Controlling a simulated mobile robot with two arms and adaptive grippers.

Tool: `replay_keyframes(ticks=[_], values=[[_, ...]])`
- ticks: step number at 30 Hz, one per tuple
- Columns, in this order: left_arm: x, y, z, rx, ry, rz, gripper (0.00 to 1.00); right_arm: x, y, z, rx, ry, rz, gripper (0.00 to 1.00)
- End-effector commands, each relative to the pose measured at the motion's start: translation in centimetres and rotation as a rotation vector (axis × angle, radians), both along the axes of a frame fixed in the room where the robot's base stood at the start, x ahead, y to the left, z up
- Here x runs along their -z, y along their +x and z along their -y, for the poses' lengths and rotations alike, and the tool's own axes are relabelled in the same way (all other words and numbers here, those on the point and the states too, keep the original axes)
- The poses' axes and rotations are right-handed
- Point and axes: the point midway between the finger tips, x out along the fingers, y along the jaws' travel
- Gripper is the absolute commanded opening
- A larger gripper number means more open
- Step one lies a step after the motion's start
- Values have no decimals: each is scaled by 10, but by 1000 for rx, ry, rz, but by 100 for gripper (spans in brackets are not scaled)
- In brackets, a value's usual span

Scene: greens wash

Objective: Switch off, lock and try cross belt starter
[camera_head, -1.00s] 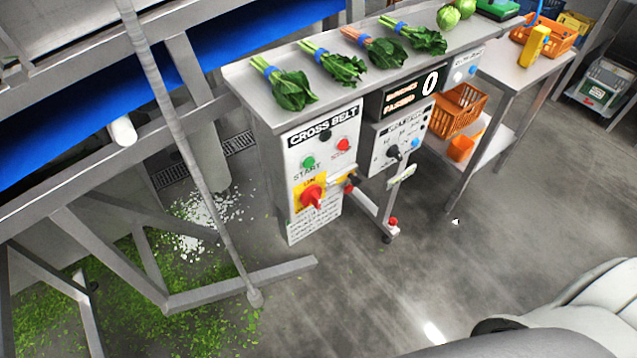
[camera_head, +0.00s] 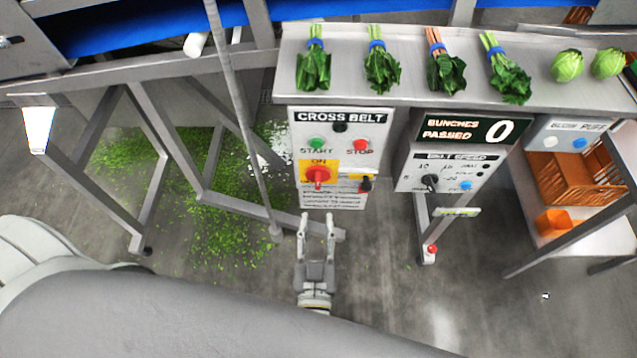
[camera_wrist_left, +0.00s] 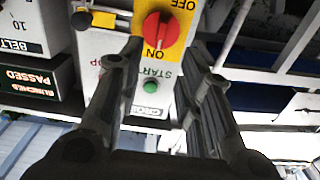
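The cross belt starter (camera_head: 340,150) is a white panel below the bench, with a green START button (camera_head: 317,144) and a red STOP button (camera_head: 361,146). Its red rotary switch (camera_head: 318,176) sits on a yellow plate; the handle looks upright, in line with ON at the top. A small black item (camera_head: 366,185) hangs beside a yellow tag right of the switch. My left gripper (camera_head: 316,222) is open and empty, below and in front of the panel. In the left wrist view the panel appears upside down, with the red switch (camera_wrist_left: 158,33) between the fingers, apart from them. My right gripper is not in view.
A BELT SPEED box (camera_head: 450,172) and a counter display (camera_head: 465,129) showing 0 are right of the starter. Bunched greens lie on the bench (camera_head: 420,92) above. A slanted grey pole (camera_head: 240,110) stands left of the panel. Floor below the panel is mostly clear.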

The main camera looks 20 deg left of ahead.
Motion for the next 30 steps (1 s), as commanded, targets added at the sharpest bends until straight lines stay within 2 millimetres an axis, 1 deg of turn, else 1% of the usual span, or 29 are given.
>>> replay_keyframes(ticks=[3, 6, 12, 16, 19, 22, 30], values=[[-3, 15, -4, -2, 2, 5, 33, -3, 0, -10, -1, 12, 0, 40], [-3, 31, -9, 0, 3, 5, 33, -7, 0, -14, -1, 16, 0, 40], [-2, 67, -19, 1, 3, 5, 33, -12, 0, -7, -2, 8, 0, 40], [-2, 85, -24, 2, 3, 4, 33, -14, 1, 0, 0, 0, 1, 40], [-1, 94, -26, 2, 3, 3, 33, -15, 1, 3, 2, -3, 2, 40], [-1, 98, -28, 2, 2, 3, 33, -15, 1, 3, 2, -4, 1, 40], [0, 100, -29, 2, 2, 2, 33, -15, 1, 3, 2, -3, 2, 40]])
